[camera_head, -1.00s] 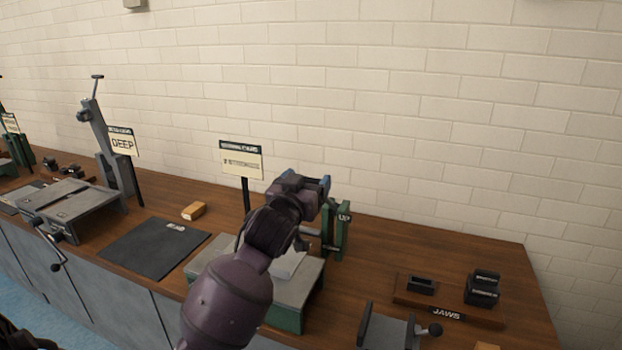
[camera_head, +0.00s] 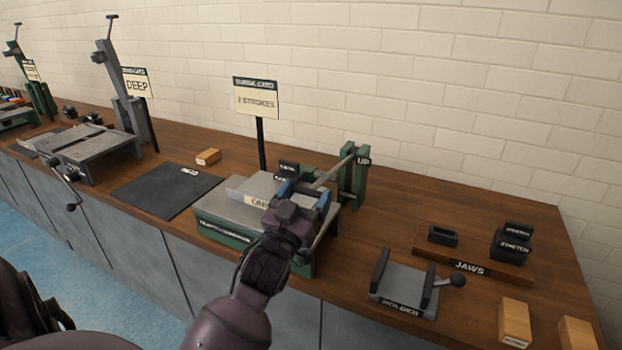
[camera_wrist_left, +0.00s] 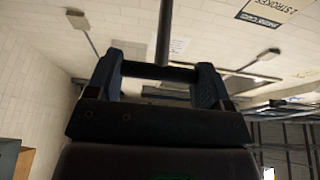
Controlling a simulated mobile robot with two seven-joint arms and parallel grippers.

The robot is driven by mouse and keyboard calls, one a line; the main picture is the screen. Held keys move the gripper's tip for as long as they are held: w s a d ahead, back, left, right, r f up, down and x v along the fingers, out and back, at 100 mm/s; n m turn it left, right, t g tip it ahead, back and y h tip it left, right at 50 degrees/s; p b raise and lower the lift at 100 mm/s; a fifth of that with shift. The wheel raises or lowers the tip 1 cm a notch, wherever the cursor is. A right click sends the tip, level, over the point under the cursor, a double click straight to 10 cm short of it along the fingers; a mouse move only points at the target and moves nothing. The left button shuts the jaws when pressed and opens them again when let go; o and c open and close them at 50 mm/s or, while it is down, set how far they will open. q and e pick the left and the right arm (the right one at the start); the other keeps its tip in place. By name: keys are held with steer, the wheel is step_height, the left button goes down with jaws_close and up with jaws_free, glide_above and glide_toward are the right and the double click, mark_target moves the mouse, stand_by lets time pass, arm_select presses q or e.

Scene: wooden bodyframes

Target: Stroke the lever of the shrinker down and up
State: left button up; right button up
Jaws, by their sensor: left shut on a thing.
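The shrinker (camera_head: 225,236) is a green and grey machine on the wooden bench in the head view. Its lever (camera_head: 332,171) is a grey rod sloping down from a green post (camera_head: 352,180) marked UP towards my gripper. My left gripper (camera_head: 303,188), with blue fingers, is shut on the lever's handle, low above the shrinker's top. In the left wrist view the dark handle bar (camera_wrist_left: 160,72) lies across between the fingertips (camera_wrist_left: 160,76), and the rod (camera_wrist_left: 163,32) runs away from it. My gripper and forearm hide part of the shrinker. My right gripper is not in view.
A card (camera_head: 256,97) reading STROKES stands behind the shrinker. A black mat (camera_head: 165,190) and a DEEP machine (camera_head: 118,100) are to the left. A holder (camera_head: 403,285), a jaws board (camera_head: 500,272) and wooden blocks (camera_head: 514,322) are to the right. A wall stands behind.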

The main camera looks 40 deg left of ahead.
arm_select(q)
steer(key=shift+f, duration=1.15)
steer(key=o, duration=1.3)
steer(key=shift+r, duration=0.2)
steer(key=shift+s, duration=0.1)
steer(key=v, duration=1)
steer(key=shift+s, duration=0.4)
steer(key=shift+f, duration=0.1)
